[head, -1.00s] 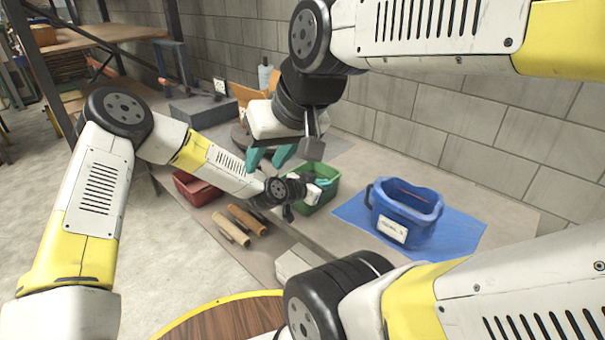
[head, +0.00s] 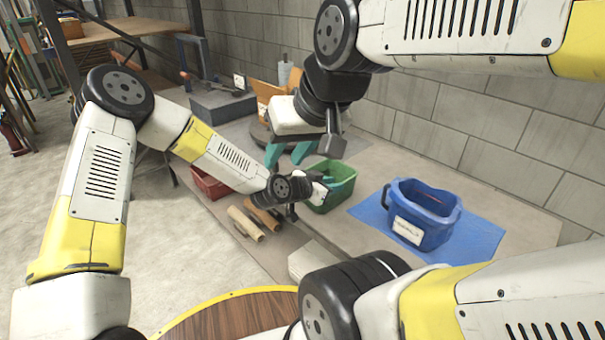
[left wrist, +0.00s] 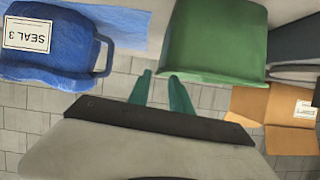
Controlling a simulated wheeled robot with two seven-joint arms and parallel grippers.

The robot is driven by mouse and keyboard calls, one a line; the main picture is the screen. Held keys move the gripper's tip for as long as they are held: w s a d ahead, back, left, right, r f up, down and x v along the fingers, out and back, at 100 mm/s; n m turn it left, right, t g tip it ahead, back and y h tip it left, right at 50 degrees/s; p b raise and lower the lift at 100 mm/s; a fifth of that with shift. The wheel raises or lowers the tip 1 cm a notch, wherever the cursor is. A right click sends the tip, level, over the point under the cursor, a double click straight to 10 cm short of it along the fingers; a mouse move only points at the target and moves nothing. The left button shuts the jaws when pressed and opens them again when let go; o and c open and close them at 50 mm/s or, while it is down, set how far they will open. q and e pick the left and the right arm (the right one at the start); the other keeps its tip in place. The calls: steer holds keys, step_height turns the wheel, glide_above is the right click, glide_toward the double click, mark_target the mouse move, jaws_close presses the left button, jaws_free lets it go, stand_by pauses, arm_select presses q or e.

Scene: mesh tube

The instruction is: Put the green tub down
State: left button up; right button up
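The green tub (head: 343,197) stands upright on the bench, left of the blue tub, and fills the top middle of the left wrist view (left wrist: 212,42). My left gripper (head: 325,182) is at its left, near side. In the left wrist view its two teal fingertips (left wrist: 160,76) are apart, close to the tub's edge, with the block wall showing between them. Whether a finger touches the tub I cannot tell. My right gripper (head: 290,153) hangs above and behind the green tub, its teal fingers spread and nothing visible between them.
A blue tub (head: 437,233) with a white label stands on a blue mat (head: 480,236) to the right. A red bin (head: 208,185) and tan rolls (head: 245,224) lie to the left. An orange-brown box (left wrist: 268,103) and the block wall (head: 440,130) are behind.

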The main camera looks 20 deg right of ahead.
arm_select(q)
steer(key=a+r+n+y, duration=0.15)
steer(key=a+r, duration=0.35)
steer(key=a, duration=0.5)
steer(key=s+a+r+n+t+y, duration=0.1)
steer(key=a+r+y, duration=0.3)
steer(key=a, duration=0.6)
steer(key=a+r+n+y, duration=0.2)
steer(key=a+r, duration=0.4)
steer(key=a, duration=0.5)
steer(key=s+a+r+n+y, duration=0.1)
steer(key=s+a+r+n, duration=0.3)
steer(key=s+a, duration=0.4)
steer(key=s+a+r+n+y, duration=0.1)
steer(key=s+a+r+n, duration=0.4)
steer(key=s+a, duration=0.3)
steer(key=shift+s+a+r, duration=0.35)
steer(key=shift+s+r, duration=0.35)
steer(key=shift+s, duration=0.5)
